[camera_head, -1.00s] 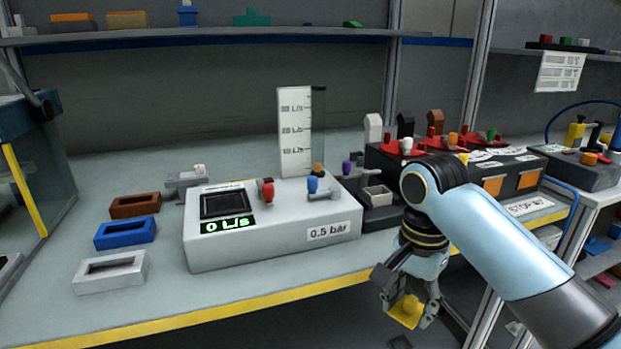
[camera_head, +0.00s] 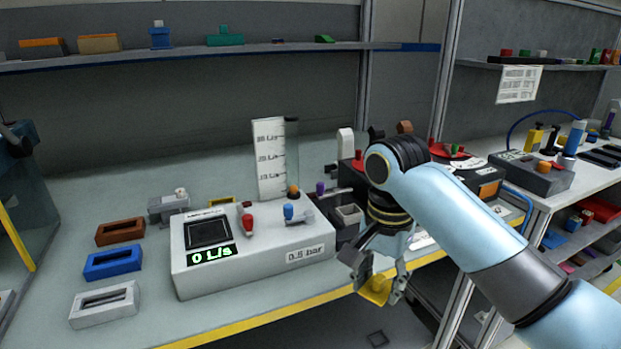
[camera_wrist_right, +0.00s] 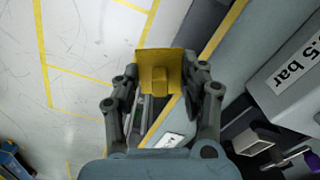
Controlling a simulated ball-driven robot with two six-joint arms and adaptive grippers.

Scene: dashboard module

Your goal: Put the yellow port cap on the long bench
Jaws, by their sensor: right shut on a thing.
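The yellow port cap (camera_head: 376,290) is held between the fingers of my right gripper (camera_head: 375,280). In the right wrist view the cap (camera_wrist_right: 160,75) shows as a yellow plate with a raised block, between the two fingertips (camera_wrist_right: 162,88). The gripper hangs just off the front edge of the long bench (camera_head: 255,330), with floor below it in the wrist view. The bench has a grey-green top and a yellow front edge. My left gripper is not in view.
A grey flow module (camera_head: 250,255) marked 0.5 bar stands on the bench left of the gripper. White, blue and brown holders (camera_head: 113,262) lie further left. A dark module with red parts (camera_head: 460,160) stands behind my arm. The front strip of bench before the flow module is clear.

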